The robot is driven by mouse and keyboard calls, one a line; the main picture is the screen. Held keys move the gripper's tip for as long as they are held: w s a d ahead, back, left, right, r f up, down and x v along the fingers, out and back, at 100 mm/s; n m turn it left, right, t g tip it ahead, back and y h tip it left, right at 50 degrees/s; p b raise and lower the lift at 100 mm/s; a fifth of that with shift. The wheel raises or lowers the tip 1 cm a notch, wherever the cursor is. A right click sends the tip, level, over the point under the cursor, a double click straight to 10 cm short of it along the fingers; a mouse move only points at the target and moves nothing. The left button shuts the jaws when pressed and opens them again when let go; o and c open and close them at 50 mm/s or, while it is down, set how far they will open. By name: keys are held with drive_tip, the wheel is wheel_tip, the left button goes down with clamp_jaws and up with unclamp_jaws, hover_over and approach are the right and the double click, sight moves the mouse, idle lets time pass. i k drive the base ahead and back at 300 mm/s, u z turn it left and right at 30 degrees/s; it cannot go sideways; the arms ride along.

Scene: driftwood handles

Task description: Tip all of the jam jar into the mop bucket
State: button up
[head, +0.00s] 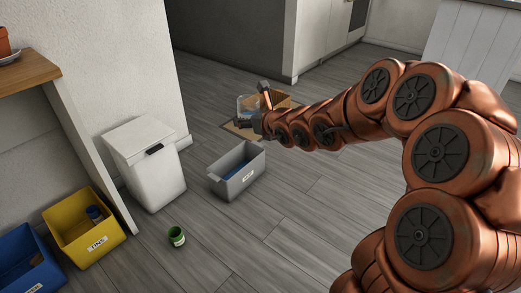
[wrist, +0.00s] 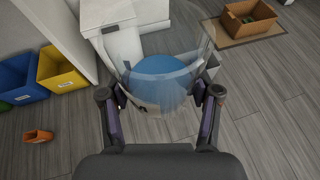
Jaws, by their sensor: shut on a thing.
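My gripper (wrist: 160,102) is shut on a clear jar (wrist: 191,44), with a finger on either side of it. A round blue patch shows within the jar's outline; it looks like contents. In the head view the jar (head: 245,104) is small and partly hidden behind my gripper (head: 262,112), near a cardboard box. A grey open bin (head: 228,186) with a white label stands on the floor nearer than the jar, with something blue inside. Its label is too small to read, and I cannot tell if it is the mop bucket.
A white lidded bin (head: 153,177) stands left of the grey bin. Yellow (head: 90,257) and blue (head: 30,278) bins stand further left. A green can (head: 177,236) is on the floor. A cardboard box (wrist: 262,28) sits on a mat. A small orange pot (wrist: 38,136) shows in the wrist view. Floor at right is clear.

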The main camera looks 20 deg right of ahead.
sight(229, 176)
drive_tip(key=z, duration=0.25)
drive_tip(key=i, duration=0.9)
drive_tip(key=u, duration=0.55)
drive_tip(key=i, duration=0.6)
drive_tip(key=u, duration=0.35)
